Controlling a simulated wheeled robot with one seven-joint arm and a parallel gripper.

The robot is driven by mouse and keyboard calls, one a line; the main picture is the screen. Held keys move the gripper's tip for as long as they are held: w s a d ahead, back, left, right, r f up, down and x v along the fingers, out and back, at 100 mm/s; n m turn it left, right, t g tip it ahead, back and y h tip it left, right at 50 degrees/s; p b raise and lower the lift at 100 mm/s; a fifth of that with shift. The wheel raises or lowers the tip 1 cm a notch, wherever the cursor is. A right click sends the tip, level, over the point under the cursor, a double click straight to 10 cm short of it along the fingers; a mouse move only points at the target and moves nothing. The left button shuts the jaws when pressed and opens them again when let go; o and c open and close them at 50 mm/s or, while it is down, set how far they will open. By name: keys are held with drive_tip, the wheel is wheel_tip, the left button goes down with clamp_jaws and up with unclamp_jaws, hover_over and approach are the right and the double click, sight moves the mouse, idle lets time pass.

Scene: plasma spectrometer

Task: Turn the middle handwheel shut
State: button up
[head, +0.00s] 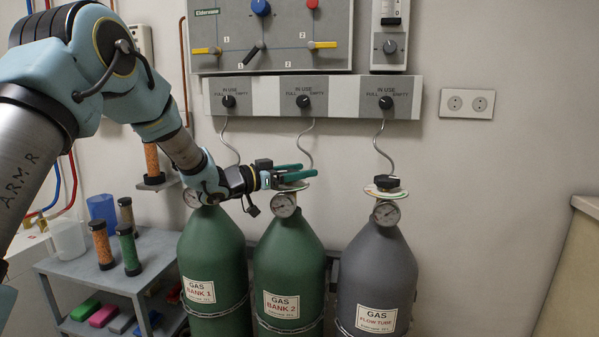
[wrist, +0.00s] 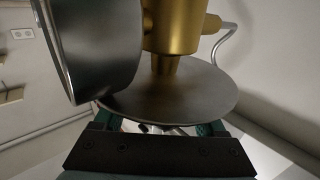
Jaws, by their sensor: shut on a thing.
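The middle gas cylinder (head: 290,255) is green, labelled GAS BANK 2, with a round pressure gauge (head: 283,205) and a pale disc (head: 291,187) at its top. My gripper (head: 304,171) reaches in level from the left, just above that disc. Its green fingers are shut on the middle handwheel, which they mostly hide. In the wrist view the brass valve body (wrist: 178,28), the grey disc (wrist: 185,95) and the gauge's rim (wrist: 92,50) fill the middle. The green fingers (wrist: 160,127) pass behind the disc, so the grip itself is hidden there.
A green cylinder (head: 213,265) stands close on the left, a grey one (head: 376,275) on the right with a black handwheel (head: 387,182). Thin hoses run up to the wall panel (head: 330,98). A cart (head: 100,281) holds several items.

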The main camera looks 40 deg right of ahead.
drive_tip(key=shift+c, duration=1.4)
drive_tip(key=shift+r+m+g+p, duration=0.2)
drive_tip(key=shift+m+g+p, duration=0.3)
drive_tip(key=shift+g+p, duration=0.3)
drive_tip(key=shift+s+m+g+y+p, duration=0.3)
drive_tip(key=shift+m+g+y+p, duration=0.45)
drive_tip(key=shift+g, duration=0.35)
drive_tip(key=shift+s+a+f+m+g, duration=0.1)
drive_tip(key=shift+a+f+m+g, duration=0.1)
drive_tip(key=shift+m+g, duration=0.2)
drive_tip(key=o, duration=1.3)
